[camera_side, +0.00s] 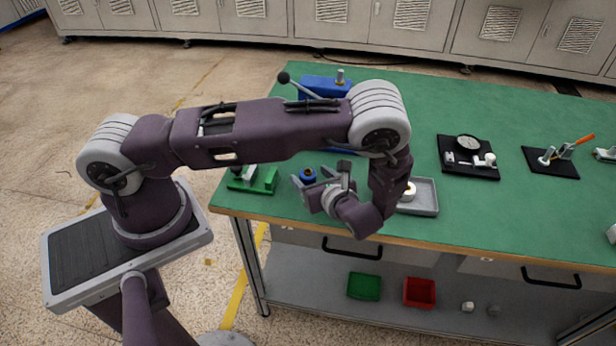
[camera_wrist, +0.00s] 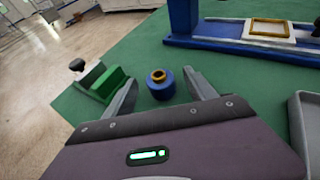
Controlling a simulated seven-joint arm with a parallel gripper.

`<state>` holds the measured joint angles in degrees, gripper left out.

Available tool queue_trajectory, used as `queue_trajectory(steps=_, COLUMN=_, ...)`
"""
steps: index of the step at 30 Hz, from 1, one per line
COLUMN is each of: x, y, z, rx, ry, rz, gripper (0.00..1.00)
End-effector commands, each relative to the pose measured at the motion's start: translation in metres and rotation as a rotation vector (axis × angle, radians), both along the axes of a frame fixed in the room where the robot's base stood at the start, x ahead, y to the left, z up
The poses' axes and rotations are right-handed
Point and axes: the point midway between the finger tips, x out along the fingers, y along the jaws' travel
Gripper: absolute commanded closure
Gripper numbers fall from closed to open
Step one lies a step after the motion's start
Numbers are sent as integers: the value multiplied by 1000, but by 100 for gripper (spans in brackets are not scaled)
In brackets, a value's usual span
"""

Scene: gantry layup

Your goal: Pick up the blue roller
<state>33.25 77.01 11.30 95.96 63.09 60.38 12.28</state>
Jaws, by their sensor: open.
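The blue roller (camera_wrist: 161,88) is a short blue cylinder with a gold-coloured ring at its top opening. It stands upright on the green bench top near the left end. In the wrist view it lies ahead of my gripper (camera_wrist: 164,92), roughly between the two open fingers, with no contact visible. In the side view the roller (camera_side: 308,175) shows just beyond my gripper's (camera_side: 312,190) fingers. The gripper is open and empty, low over the bench's front edge. Its exact height above the bench is hard to tell.
A green fixture (camera_wrist: 98,82) with a black knob stands left of the roller. A blue press frame (camera_wrist: 240,40) is behind. A grey tray (camera_side: 425,197) with a white and gold roll lies to the right. Black mats (camera_side: 468,172) with tools lie further right.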

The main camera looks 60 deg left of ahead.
Motion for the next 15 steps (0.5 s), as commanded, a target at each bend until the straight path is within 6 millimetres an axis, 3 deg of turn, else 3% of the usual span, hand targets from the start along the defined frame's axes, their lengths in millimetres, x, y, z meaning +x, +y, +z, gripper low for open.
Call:
queue_trajectory(steps=8, x=1, y=8, z=-3, rx=0, ry=-1, rz=0, gripper=35)
queue_trajectory(steps=15, x=1, y=8, z=-3, rx=0, ry=-1, rz=1, gripper=80)
